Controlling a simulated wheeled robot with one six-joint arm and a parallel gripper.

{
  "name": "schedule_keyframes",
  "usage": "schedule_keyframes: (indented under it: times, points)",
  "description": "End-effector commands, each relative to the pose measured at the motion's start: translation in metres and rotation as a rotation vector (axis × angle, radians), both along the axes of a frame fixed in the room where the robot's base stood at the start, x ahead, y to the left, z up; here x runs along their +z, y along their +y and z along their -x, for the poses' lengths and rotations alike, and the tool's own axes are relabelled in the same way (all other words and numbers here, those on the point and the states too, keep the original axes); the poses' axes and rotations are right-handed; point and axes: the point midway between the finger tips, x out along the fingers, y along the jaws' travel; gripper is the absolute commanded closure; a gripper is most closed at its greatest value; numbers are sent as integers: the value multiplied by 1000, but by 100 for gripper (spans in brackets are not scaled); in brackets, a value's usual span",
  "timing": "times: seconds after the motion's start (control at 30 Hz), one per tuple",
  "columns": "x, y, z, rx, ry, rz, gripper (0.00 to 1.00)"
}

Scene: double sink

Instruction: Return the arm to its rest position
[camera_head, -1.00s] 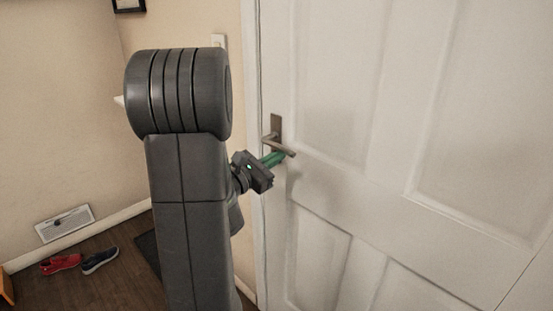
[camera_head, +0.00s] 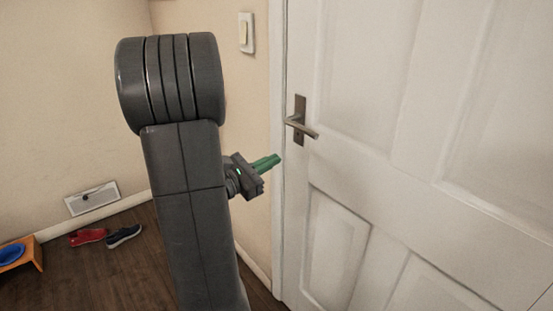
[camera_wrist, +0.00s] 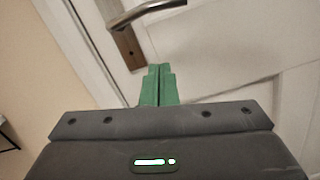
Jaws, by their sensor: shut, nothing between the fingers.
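My gripper (camera_head: 268,163) has green fingers that are shut with nothing between them. In the head view it is in front of the wall and door frame, left of and below the door handle (camera_head: 301,127). In the wrist view the closed fingers (camera_wrist: 158,84) point toward the white door, and the metal handle (camera_wrist: 148,12) is above them, apart from the tips. My dark grey arm stands tall in the left middle of the head view and hides part of the wall and floor.
A closed-looking white panelled door (camera_head: 400,130) fills the right side. A light switch (camera_head: 246,33) is on the beige wall. Red shoes (camera_head: 88,237) and dark shoes (camera_head: 123,236) lie on the floor by a wall vent (camera_head: 92,199). An orange stand with a blue bowl (camera_head: 12,254) is at far left.

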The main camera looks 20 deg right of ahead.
Motion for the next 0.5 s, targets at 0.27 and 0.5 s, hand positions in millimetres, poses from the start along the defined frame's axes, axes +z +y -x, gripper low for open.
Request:
schedule_keyframes:
  times: [0.27,0.5]
  points:
    - [0,1,1,-1,0,0,100]
    - [1,-5,-1,-3,-1,0,100]
